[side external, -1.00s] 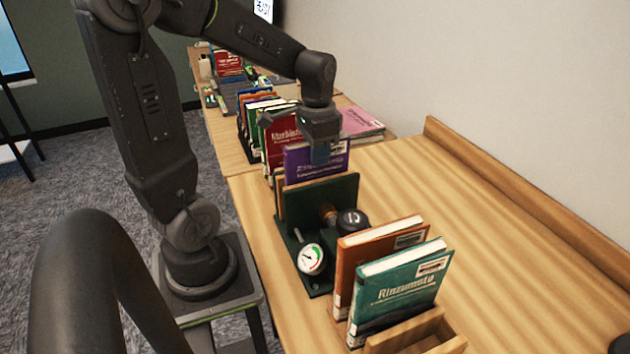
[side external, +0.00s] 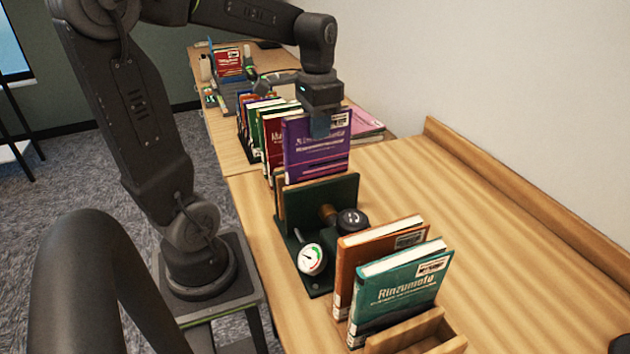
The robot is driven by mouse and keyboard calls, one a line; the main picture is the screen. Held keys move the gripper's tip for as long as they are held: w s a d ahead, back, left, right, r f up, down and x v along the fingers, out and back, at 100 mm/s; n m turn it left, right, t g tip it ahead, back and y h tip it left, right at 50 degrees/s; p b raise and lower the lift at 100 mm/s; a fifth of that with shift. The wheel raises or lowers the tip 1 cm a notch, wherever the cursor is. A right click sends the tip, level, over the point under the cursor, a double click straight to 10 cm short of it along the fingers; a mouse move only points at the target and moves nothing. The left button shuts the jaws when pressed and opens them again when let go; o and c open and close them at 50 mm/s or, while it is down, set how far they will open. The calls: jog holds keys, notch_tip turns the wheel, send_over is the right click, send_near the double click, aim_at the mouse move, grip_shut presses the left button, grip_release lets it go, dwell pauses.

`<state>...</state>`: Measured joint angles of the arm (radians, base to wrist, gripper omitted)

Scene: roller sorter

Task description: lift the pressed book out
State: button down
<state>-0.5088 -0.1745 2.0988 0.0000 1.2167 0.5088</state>
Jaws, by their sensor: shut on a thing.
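The purple book (side external: 316,158) stands upright behind the green press plate (side external: 322,202). It rises well above the plate, and its title and white label show. The plate hides the space below the book's lower edge, so I cannot tell whether it is fully clear. My gripper (side external: 319,124) is shut on the top edge of the purple book. The press has a round white gauge (side external: 311,259) and a black knob (side external: 351,222) in front of the plate.
An orange book (side external: 372,256) and a teal book (side external: 400,295) stand in a wooden holder (side external: 420,335) at the front. A row of books (side external: 262,125) stands behind the press, with a pink book (side external: 366,122) lying flat. The table's right side (side external: 490,235) is clear.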

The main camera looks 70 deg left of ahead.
jog(key=shift+r, duration=3.75)
jog(key=shift+a, duration=0.1)
